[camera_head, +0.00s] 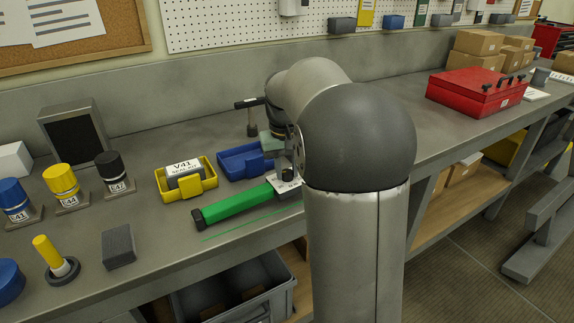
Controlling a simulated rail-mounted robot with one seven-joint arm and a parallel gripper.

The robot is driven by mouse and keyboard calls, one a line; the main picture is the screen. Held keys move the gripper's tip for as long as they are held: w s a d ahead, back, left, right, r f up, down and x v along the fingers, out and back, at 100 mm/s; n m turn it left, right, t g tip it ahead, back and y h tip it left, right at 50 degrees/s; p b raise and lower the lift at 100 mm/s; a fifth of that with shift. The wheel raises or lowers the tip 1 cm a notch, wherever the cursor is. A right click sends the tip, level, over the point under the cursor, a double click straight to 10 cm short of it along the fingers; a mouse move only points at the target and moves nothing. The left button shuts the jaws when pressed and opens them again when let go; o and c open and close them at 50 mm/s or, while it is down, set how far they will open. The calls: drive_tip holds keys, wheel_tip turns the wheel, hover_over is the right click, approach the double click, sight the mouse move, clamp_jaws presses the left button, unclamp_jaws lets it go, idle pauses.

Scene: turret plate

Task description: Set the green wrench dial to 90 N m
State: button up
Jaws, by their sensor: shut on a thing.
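The green wrench (235,205) lies on the bench, with its handle pointing left. Its right end, with a dark and white part (289,183), is partly hidden behind my arm. My gripper (288,170) is over that right end of the wrench, mostly hidden by my own arm links. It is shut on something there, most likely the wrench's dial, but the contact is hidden. The scale and its reading cannot be made out.
A yellow bin (186,183) labelled V41 and a blue bin (243,162) stand just behind the wrench. Blue, yellow and black capped items (62,185) stand at left. A grey block (119,246) lies near the front edge. A red toolbox (476,92) is at right.

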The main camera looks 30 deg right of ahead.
drive_tip(key=m+p, duration=0.1)
drive_tip(key=m, duration=0.5)
drive_tip(key=shift+r, duration=0.1)
drive_tip(key=m+p, duration=0.1)
drive_tip(key=m, duration=0.5)
drive_tip(key=shift+m, duration=0.3)
drive_tip(key=shift+h+p, duration=0.3)
drive_tip(key=o, duration=1)
wheel_tip(320, 180, up, 17)
drive_tip(key=a+p, duration=0.1)
drive_tip(key=a, duration=0.1)
drive_tip(key=shift+s, duration=0.2)
drive_tip(key=shift+s, duration=0.1)
